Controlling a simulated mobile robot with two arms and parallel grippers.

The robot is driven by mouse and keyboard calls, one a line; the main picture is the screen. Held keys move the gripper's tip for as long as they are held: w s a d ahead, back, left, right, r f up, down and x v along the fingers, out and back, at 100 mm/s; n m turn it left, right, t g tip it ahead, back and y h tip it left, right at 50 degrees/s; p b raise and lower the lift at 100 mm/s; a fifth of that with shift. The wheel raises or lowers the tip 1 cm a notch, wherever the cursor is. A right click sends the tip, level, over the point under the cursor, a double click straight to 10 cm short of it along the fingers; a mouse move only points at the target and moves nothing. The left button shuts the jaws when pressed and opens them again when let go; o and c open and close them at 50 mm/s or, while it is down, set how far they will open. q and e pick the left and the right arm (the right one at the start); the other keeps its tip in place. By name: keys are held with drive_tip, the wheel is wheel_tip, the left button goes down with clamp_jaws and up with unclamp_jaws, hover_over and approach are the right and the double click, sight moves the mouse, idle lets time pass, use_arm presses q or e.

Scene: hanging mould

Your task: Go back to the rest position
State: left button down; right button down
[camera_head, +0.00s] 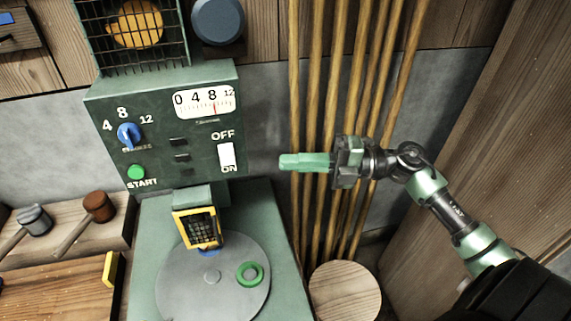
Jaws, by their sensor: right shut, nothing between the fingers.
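My right gripper (306,162) is shut and empty, its green fingers pointing left. It is in mid-air just right of the green machine's control panel (160,115), in front of several wooden poles. The white ON/OFF switch (226,156) is a little left of the fingertips, with a gap between. My right arm comes in from the lower right. My left gripper does not show.
A grey round plate (185,293) with a green ring (250,274) lies below the panel. Wooden poles (313,215) stand behind my right gripper. A round wooden stool top (344,290) is at the bottom. Mallets (98,207) lie on a wooden shelf at left. A plank wall (500,150) closes the right side.

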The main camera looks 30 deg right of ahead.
drive_tip(key=shift+r, duration=0.1)
idle(0.3)
